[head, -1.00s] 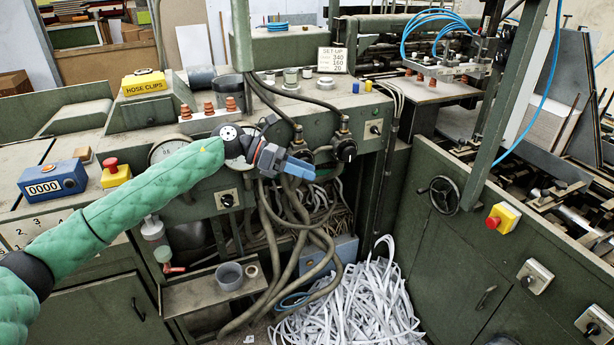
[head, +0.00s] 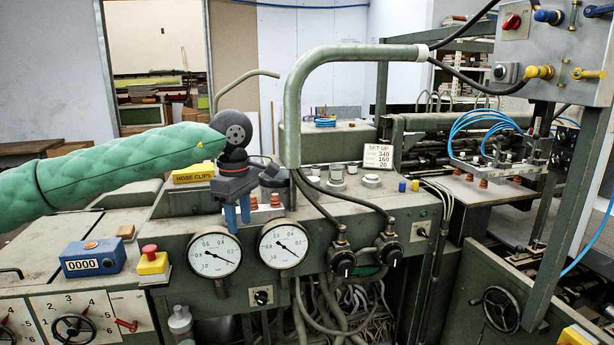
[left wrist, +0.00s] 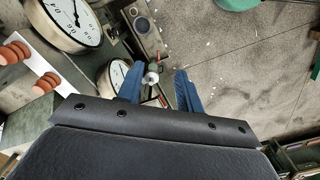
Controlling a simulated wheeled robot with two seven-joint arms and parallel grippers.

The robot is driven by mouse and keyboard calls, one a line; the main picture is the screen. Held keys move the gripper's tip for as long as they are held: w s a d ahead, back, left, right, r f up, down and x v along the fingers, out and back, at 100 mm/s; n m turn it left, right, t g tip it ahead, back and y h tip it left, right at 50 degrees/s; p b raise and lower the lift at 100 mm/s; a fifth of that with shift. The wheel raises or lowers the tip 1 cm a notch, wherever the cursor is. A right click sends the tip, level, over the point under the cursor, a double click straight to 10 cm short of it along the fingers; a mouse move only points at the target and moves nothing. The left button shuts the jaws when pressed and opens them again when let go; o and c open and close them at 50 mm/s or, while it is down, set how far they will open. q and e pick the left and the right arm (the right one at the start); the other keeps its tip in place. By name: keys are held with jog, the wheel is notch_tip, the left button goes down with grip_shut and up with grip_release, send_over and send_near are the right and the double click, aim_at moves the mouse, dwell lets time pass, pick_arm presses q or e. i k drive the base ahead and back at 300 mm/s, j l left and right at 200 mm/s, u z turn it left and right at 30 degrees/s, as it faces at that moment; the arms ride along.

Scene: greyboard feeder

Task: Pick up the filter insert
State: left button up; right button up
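I cannot surely pick out the filter insert in these views. A small clear-and-white bowl or bottle (head: 181,326) shows below the left gauge at the lower edge of the head view. In the left wrist view a small pale round thing (left wrist: 151,78) shows between the fingertips, farther off; I cannot tell whether it is the insert. My left gripper (head: 238,214) points down in front of the machine top, above and between the two gauges. Its blue fingers stand apart with nothing between them; the gap also shows in the left wrist view (left wrist: 160,88). My right gripper is not in view.
Two round gauges (head: 214,256) (head: 284,247) sit close below my fingers. Orange-topped cones (head: 275,200) and the yellow hose clips box (head: 193,174) stand on the machine top. A thick green pipe (head: 292,110) rises just right of the gripper. Floor shows below in the wrist view.

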aim_at(316, 169)
jog(key=i+l, duration=0.3)
jog(key=i, duration=0.3)
jog(key=i+l+u, duration=0.1)
jog(key=i+l, duration=0.2)
jog(key=i, duration=0.25)
jog(key=i+l, duration=0.4)
jog(key=i, duration=0.15)
jog(key=i+l, duration=0.25)
jog(key=i, duration=0.1)
